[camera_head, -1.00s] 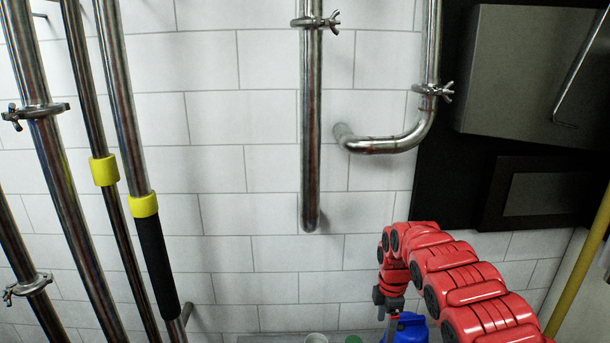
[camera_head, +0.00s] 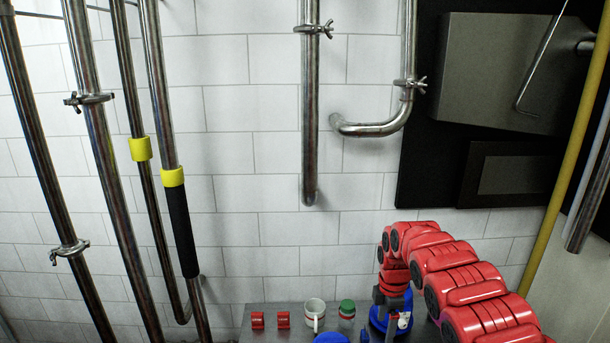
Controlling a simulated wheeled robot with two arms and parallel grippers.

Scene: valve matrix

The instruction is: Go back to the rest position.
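My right arm (camera_head: 455,285) is red and jointed, and it comes in from the lower right corner. Its far end bends down at the right part of a grey table. The dark wrist end (camera_head: 391,298) sits in front of or beside a blue object (camera_head: 378,318) with a pale label, and I cannot tell whether they touch. The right fingers cannot be made out. My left arm and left gripper are not in view.
The grey table (camera_head: 255,335) holds two small red pieces (camera_head: 270,320), a white mug (camera_head: 314,314), a green-lidded jar (camera_head: 347,312) and a blue round thing (camera_head: 331,338). Steel pipes (camera_head: 310,110) line the tiled wall. A grey box (camera_head: 500,70) hangs at upper right.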

